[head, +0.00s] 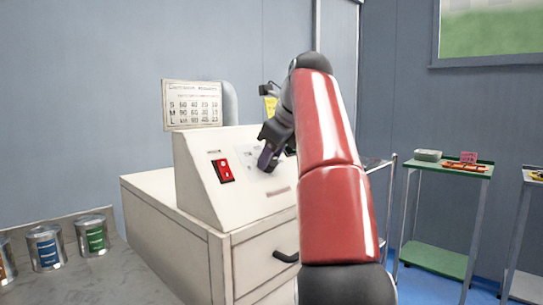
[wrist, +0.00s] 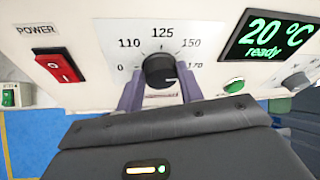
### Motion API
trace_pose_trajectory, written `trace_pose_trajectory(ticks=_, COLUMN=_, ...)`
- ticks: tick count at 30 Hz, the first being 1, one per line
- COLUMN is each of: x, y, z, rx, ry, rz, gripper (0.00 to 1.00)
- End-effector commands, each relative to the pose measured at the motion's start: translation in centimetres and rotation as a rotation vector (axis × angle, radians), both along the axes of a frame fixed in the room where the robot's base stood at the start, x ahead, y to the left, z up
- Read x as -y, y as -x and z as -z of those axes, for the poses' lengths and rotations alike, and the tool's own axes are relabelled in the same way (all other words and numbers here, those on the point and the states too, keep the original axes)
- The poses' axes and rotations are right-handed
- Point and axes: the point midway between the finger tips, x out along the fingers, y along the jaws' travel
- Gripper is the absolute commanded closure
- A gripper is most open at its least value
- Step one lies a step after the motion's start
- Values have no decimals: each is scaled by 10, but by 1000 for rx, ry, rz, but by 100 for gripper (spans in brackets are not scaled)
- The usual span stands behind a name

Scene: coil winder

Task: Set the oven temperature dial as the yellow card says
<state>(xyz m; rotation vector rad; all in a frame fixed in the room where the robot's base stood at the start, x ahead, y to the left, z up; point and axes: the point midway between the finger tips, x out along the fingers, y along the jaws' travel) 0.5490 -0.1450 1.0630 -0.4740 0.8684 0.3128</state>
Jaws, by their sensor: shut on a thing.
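The temperature dial (wrist: 158,68) is a black round knob on the cream sloped panel (head: 205,190), with 0, 110, 125, 150 and 170 around it. Its white mark points right and slightly down, on the 170 side; the exact setting is hard to read. My gripper (wrist: 160,88) is shut on the dial, one finger on each side. In the head view my gripper (head: 267,158) is at the panel and hides the dial. The yellow card (head: 270,104) stands behind the panel, partly hidden by my arm; its writing is unreadable.
A red power switch (wrist: 60,66) is left of the dial. A display (wrist: 265,38) reads 20 °C ready, above a green button (wrist: 233,85) and grey knob (wrist: 296,82). A chart (head: 192,104) stands behind the panel. Cans (head: 46,248) are at left, a green cart (head: 440,255) at right.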

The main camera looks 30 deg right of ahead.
Motion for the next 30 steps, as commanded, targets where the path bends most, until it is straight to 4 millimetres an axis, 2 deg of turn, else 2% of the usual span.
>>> trace_pose_trajectory(ticks=9, x=1, y=-1, z=0, rx=-27, ry=-76, rz=62, gripper=86)
trace_pose_trajectory(ticks=24, x=1, y=-1, z=0, rx=-32, ry=-87, rz=72, gripper=86)
trace_pose_trajectory(ticks=25, x=1, y=-1, z=0, rx=-32, ry=-87, rz=72, gripper=59)
trace_pose_trajectory(ticks=29, x=1, y=-1, z=0, rx=-32, ry=-86, rz=72, gripper=42)
trace_pose_trajectory(ticks=30, x=1, y=-1, z=0, rx=-32, ry=-86, rz=71, gripper=41)
